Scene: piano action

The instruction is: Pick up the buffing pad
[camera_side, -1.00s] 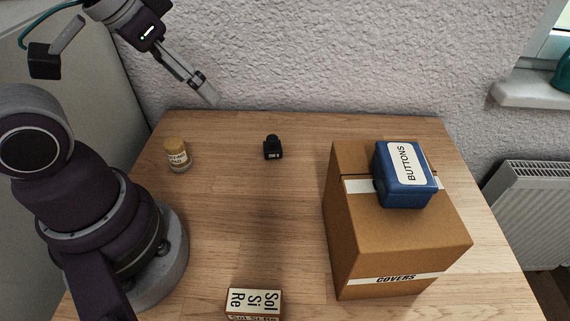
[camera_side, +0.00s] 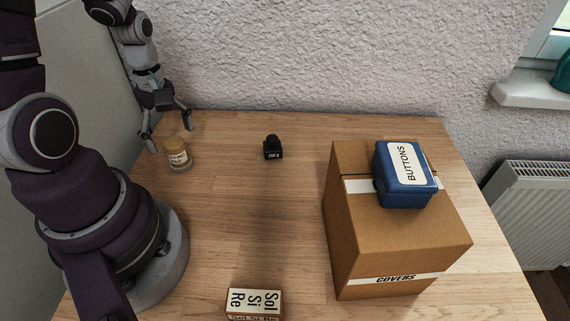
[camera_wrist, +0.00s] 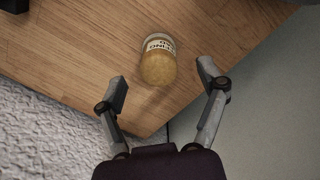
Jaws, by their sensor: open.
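The buffing pad (camera_side: 179,154) is a small round piece with a tan top and a white lettered label around its side. It stands on the table at the back left in the side view. In the wrist view the buffing pad (camera_wrist: 158,62) lies ahead of the fingertips, roughly between their lines. My gripper (camera_side: 170,136) is open and empty, pointing down just above and behind the pad. In the wrist view my gripper (camera_wrist: 163,80) shows its two fingers spread wide, apart from the pad.
A small black object (camera_side: 272,148) stands right of the pad. A cardboard box (camera_side: 390,245) marked COVERS carries a blue BUTTONS box (camera_side: 405,188) at the right. A lettered block (camera_side: 254,303) lies at the front. The wall is close behind; the table's middle is clear.

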